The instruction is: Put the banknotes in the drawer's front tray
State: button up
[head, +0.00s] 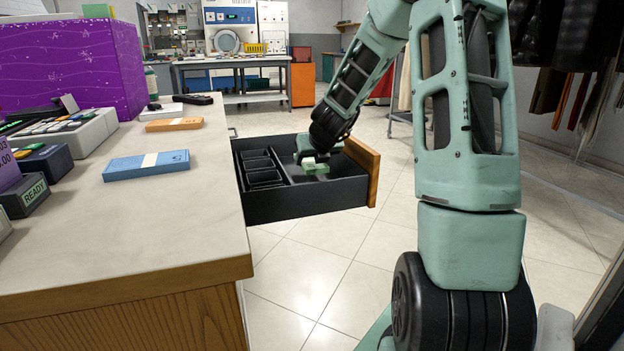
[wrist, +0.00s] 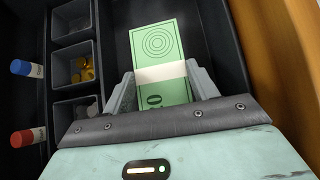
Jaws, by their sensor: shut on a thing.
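My gripper (head: 309,158) is shut on a green banded stack of banknotes (head: 316,169) inside the open drawer (head: 300,205). In the wrist view the green banknotes (wrist: 157,45) lie between the two fingers (wrist: 162,92), which grip them around the white paper band. The stack is over the long front tray (wrist: 208,45), beside the wooden drawer front (wrist: 275,60). I cannot tell whether it touches the tray floor. A blue banded stack (head: 146,166) and an orange banded stack (head: 174,125) lie apart on the counter (head: 170,220).
Small cups (wrist: 73,28) line the drawer left of the front tray; some hold gold (wrist: 83,70) and grey coins. A blue-ended roll (wrist: 27,69) and a red-ended roll (wrist: 28,137) lie farther left. A purple box (head: 80,65) and till equipment crowd the counter's left side.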

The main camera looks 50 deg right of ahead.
aim_at(315, 165)
notch_tip(315, 165, down, 4)
jog(key=shift+r+b, duration=0.1)
jog(key=shift+b, duration=1)
jog(key=shift+r, duration=0.1)
jog(key=o, duration=1.1)
jog(key=shift+s+a+r, duration=0.1)
jog(key=shift+s+r, duration=0.1)
jog(key=shift+r, duration=0.1)
jog(key=p+v, duration=0.1)
jog(key=v, duration=1)
jog(key=shift+s+a, duration=0.1)
jog(key=shift+s, duration=0.05)
